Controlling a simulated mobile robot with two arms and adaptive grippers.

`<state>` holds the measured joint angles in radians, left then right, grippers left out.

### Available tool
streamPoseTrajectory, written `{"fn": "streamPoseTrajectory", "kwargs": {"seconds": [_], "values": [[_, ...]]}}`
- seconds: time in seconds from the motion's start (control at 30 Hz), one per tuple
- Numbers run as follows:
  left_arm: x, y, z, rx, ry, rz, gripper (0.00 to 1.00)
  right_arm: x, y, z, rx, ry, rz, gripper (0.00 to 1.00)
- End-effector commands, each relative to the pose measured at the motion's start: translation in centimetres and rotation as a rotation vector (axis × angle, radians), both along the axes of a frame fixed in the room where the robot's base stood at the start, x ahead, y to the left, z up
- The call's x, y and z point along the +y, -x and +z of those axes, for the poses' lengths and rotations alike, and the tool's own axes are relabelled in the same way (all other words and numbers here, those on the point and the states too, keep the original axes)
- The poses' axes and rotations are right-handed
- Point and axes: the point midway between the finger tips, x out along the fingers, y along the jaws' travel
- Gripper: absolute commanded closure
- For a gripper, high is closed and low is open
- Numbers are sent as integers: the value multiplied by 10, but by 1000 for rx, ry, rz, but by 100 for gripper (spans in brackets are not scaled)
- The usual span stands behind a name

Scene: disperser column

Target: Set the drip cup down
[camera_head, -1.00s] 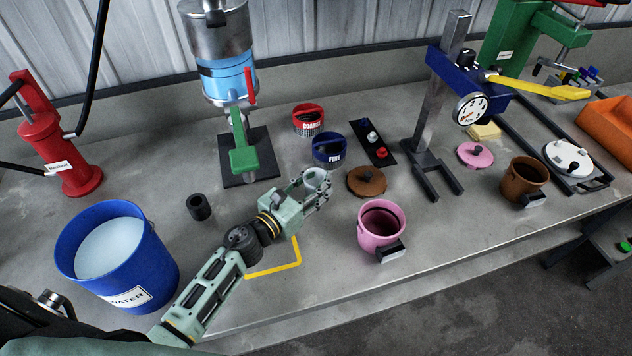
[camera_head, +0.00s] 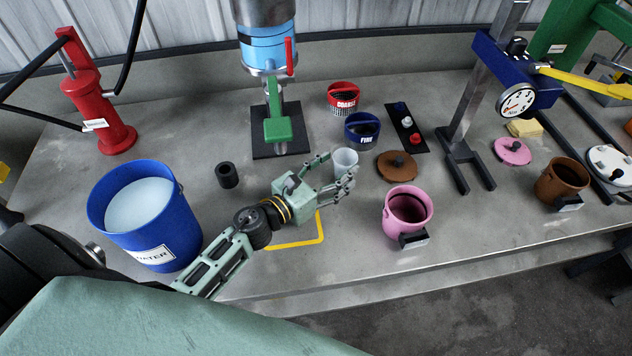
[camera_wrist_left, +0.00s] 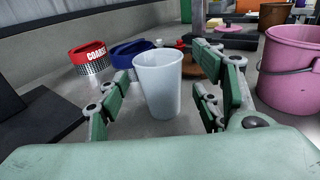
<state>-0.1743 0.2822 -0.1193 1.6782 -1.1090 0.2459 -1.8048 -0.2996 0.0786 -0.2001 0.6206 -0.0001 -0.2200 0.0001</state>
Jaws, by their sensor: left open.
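The drip cup (camera_head: 345,162) is a small translucent white cup. It stands upright on the bench between the fingers of my left gripper (camera_head: 338,178). In the left wrist view the cup (camera_wrist_left: 158,84) sits between the two open fingers of the gripper (camera_wrist_left: 165,100), with a visible gap on each side. My left gripper is open around the cup and does not appear to press on it. The cup's base is on or very close to the grey bench top. My right gripper is not in view.
A pink pot (camera_head: 407,214) and a brown lid (camera_head: 397,166) lie to the right of the cup. Blue FINE (camera_head: 361,131) and red COARSE (camera_head: 344,96) baskets stand behind it. A blue water bucket (camera_head: 146,222) and a black cylinder (camera_head: 227,175) are to the left.

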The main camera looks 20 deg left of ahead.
Motion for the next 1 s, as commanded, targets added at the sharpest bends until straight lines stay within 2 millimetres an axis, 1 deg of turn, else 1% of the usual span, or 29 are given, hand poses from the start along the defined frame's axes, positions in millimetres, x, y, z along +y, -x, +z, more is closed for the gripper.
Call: {"fn": "streamPoseTrajectory", "kwargs": {"seconds": [0.03, 0.2, 0.3, 0.4, 0.57, 1.0], "values": [[5, 13, -4, 3, -2, -1, 40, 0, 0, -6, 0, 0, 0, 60], [18, 45, -1, 2, -2, 0, 40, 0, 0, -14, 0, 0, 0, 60], [23, 59, 0, 2, 0, 0, 40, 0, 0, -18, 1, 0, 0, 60], [27, 68, 2, 1, 1, 0, 40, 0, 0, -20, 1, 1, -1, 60], [30, 74, 4, 0, 0, 0, 40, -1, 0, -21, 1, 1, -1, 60], [30, 74, 4, 0, 0, 0, 40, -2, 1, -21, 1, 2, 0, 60]]}}
